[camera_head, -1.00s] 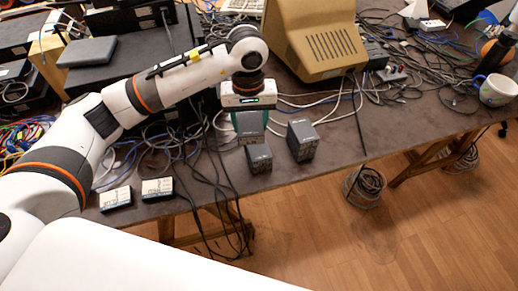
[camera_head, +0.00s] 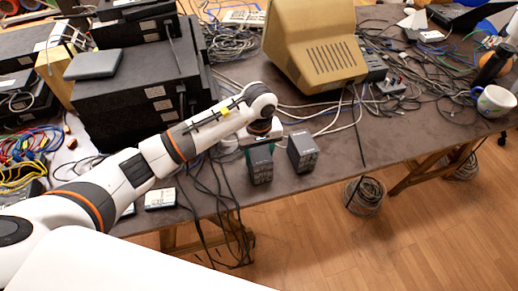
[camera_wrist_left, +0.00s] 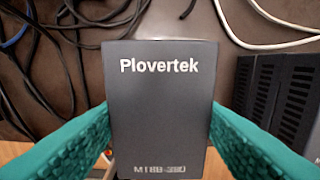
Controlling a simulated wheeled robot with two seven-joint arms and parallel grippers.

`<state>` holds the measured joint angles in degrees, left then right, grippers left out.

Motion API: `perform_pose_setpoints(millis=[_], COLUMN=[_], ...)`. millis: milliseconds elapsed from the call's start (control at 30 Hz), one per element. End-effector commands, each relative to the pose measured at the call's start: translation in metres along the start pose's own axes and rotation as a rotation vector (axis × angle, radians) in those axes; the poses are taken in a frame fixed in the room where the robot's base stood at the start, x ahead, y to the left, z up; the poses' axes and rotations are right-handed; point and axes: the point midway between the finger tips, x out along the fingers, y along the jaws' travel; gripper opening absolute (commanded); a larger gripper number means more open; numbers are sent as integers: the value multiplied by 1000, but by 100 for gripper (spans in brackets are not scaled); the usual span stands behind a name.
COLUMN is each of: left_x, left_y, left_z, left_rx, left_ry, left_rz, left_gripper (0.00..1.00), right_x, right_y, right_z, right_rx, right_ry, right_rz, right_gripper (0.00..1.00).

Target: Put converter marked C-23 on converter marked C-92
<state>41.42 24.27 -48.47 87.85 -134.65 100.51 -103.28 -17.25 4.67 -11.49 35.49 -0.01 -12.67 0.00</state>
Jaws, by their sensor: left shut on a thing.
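My left gripper (camera_head: 259,151), with teal fingers, is shut on a dark grey converter (camera_wrist_left: 162,100) near the front edge of the table. In the left wrist view its face reads "Plovertek", with a blurred line below, and a finger is on each side. In the head view a dark converter block (camera_head: 261,171) shows at and below the fingertips. I cannot tell whether it is one converter or one on another. A second dark converter (camera_head: 302,153) stands upright just to the right; it also shows in the left wrist view (camera_wrist_left: 292,95). No C- marks are legible.
Loose cables (camera_head: 210,190) hang over the front edge. A white-labelled box (camera_head: 160,198) lies to the left under my arm. A beige monitor (camera_head: 318,50) and dark stacked equipment (camera_head: 140,90) stand behind.

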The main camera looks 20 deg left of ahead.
Motion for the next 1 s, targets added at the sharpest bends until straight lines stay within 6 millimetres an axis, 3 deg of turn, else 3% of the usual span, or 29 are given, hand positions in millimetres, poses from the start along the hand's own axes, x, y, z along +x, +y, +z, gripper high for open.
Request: perform_pose_setpoints(millis=[300,333,467,867,1000], left_x=[3,3,2,-6,-29], left_y=[0,0,0,0,0], left_z=[1,0,0,1,2], left_rx=[1,1,0,0,1], left_ry=[-2,-1,0,-3,-7], left_rz=[-2,-1,-1,-2,-2], left_gripper=[24,58,76,76,76], right_x=[6,5,4,1,8], right_y=[-1,-1,-1,-1,0], right_z=[2,2,2,2,2], right_rx=[0,0,0,1,1], right_ry=[-4,-4,-4,-4,-4], right_rz=[-1,-1,-1,-1,0], right_gripper=[36,36,36,36,36])
